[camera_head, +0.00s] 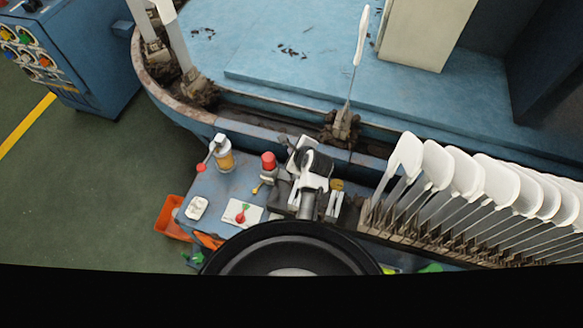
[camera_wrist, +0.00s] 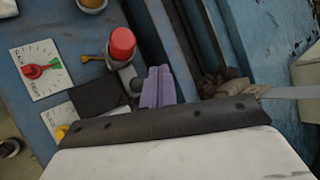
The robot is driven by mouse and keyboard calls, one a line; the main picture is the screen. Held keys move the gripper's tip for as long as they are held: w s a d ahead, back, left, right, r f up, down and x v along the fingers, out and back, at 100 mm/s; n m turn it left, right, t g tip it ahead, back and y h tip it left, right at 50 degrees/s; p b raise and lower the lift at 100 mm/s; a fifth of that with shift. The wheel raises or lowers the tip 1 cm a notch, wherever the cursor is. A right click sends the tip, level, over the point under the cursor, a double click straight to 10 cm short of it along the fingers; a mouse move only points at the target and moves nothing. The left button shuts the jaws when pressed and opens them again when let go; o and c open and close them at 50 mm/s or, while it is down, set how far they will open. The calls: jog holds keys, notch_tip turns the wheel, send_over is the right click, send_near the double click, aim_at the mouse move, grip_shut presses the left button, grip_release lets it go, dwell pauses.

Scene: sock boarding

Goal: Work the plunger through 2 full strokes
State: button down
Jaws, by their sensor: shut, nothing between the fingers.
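What looks like the plunger is a red cylindrical cap (camera_head: 268,161) on a grey base, standing upright on the blue bench. It also shows in the wrist view as a red cap (camera_wrist: 122,43), upper middle. My gripper (camera_wrist: 158,72) shows its lavender fingers together, with nothing between them. The fingers are right of and below the red cap in the wrist view, apart from it. In the head view, my black and white wrist is just right of the red cap and hides part of the bench. How far the plunger is pressed cannot be told.
A white dial card (camera_head: 241,212) with a red and green pointer lies left of the cap. An amber jar (camera_head: 224,158) with a red-tipped lever stands behind it. A row of white sock boards (camera_head: 465,175) fills the right side. An orange bin (camera_head: 172,217) sits at left.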

jog(key=shift+f, duration=0.15)
notch_tip(320, 180, down, 7)
jog(key=b, duration=0.6)
jog(key=shift+r, duration=0.2)
jog(key=shift+f, duration=0.95)
jog(key=shift+f, duration=0.1)
dwell(0.8)
jog(key=shift+f, duration=0.35)
jog(key=shift+f+b, duration=0.6)
jog(key=shift+f, duration=0.8)
dwell(1.2)
jog(key=shift+r, duration=0.15)
jog(key=shift+r+p, duration=1.65)
jog(key=shift+p, duration=0.45)
